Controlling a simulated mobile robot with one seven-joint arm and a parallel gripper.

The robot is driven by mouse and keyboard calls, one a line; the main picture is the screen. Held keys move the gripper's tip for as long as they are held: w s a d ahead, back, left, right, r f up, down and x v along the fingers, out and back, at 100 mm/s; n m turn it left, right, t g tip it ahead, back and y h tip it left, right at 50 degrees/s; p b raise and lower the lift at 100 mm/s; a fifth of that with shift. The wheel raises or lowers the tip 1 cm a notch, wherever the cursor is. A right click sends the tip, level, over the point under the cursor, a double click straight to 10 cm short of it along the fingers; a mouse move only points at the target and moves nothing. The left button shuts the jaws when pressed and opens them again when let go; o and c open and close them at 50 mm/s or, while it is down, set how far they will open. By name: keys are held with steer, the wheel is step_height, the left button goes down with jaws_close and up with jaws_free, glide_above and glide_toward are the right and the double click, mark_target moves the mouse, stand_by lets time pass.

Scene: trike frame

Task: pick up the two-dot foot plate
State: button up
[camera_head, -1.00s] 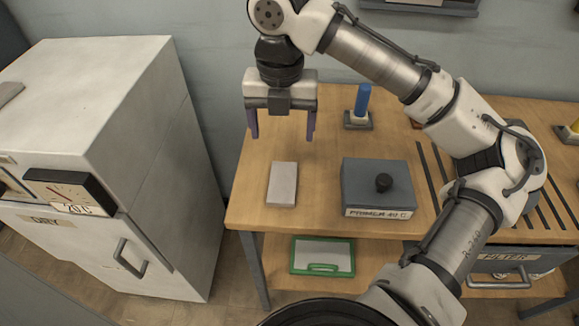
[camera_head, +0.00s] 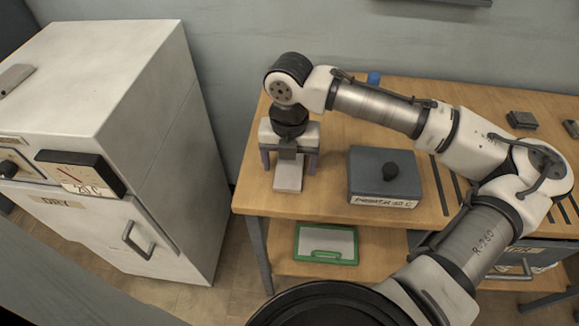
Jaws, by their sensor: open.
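A pale grey rectangular plate (camera_head: 288,176) lies flat near the left end of the wooden table. No dots can be made out on it, so I cannot tell whether it is the two-dot foot plate. My gripper (camera_head: 289,164) points down at the plate with its jaws open. One purple-grey finger is on the left of the plate and one on the right, with gaps visible. The gripper body hides the plate's far part. I cannot tell how high the fingertips are above the table.
A dark grey box (camera_head: 383,174) with a black knob stands right of the plate. A blue peg (camera_head: 374,78) is mostly hidden behind my arm. Small dark blocks (camera_head: 522,119) sit at the back right. A white cabinet (camera_head: 170,130) stands left. A green-framed tray (camera_head: 326,244) lies on the lower shelf.

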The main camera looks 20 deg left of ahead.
steer(key=shift+f, duration=0.2)
steer(key=c, duration=1.3)
steer(key=shift+o, duration=0.2)
steer(key=shift+r, duration=0.1)
